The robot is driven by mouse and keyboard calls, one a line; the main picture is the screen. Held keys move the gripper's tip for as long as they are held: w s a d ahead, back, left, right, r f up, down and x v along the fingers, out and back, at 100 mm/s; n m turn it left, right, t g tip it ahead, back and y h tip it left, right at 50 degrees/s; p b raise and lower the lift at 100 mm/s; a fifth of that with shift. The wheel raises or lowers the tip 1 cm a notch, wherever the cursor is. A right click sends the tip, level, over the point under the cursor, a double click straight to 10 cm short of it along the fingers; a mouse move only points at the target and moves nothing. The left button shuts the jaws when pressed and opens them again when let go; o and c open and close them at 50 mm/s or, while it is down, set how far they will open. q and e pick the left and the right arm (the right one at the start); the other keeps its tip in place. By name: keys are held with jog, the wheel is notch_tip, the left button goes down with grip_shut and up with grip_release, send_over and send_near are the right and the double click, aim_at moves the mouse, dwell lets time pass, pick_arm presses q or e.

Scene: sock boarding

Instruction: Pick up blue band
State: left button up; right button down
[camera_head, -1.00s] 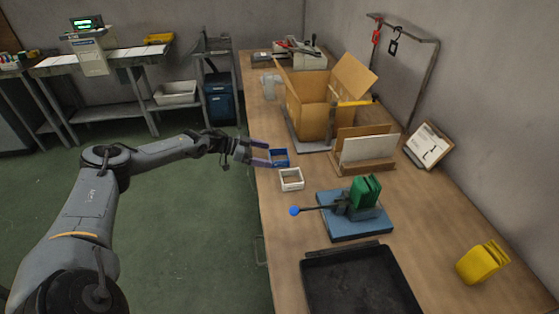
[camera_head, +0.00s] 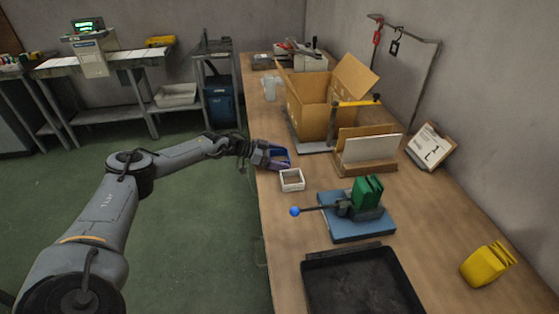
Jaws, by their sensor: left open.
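A small blue open box (camera_head: 285,151) stands near the left edge of the workbench, behind a small white box. No separate blue band can be made out; what lies inside the blue box is too small to tell. My left gripper (camera_head: 280,161) is open at the blue box, its fingers overlapping the box's near side in the picture. I cannot tell whether they touch it. My right gripper is not in view.
The white box (camera_head: 291,181) stands just in front of the blue one. A blue-based fixture (camera_head: 345,232) with a blue-knobbed lever, a black tray (camera_head: 318,260), a cardboard box (camera_head: 308,105) and a yellow object (camera_head: 484,265) are on the workbench (camera_head: 440,240).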

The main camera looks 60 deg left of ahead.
pick_arm(q)
jog(key=shift+c, duration=0.2)
jog(key=c, duration=0.9)
jog(key=shift+o, duration=0.2)
jog(key=shift+r+p, duration=0.4)
jog(key=shift+r, duration=0.4)
jog(key=r, duration=0.1)
jog(key=r+p, duration=0.1)
jog(key=r, duration=0.1)
jog(key=shift+w+d+r, duration=0.1)
jog(key=shift+w+d, duration=0.05)
jog(key=shift+d, duration=0.25)
jog(key=w+d+r+p, duration=0.3)
jog(key=d+r, duration=0.3)
jog(key=d, duration=0.4)
jog(key=shift+w, duration=0.5)
jog(key=shift+s+r, duration=0.1)
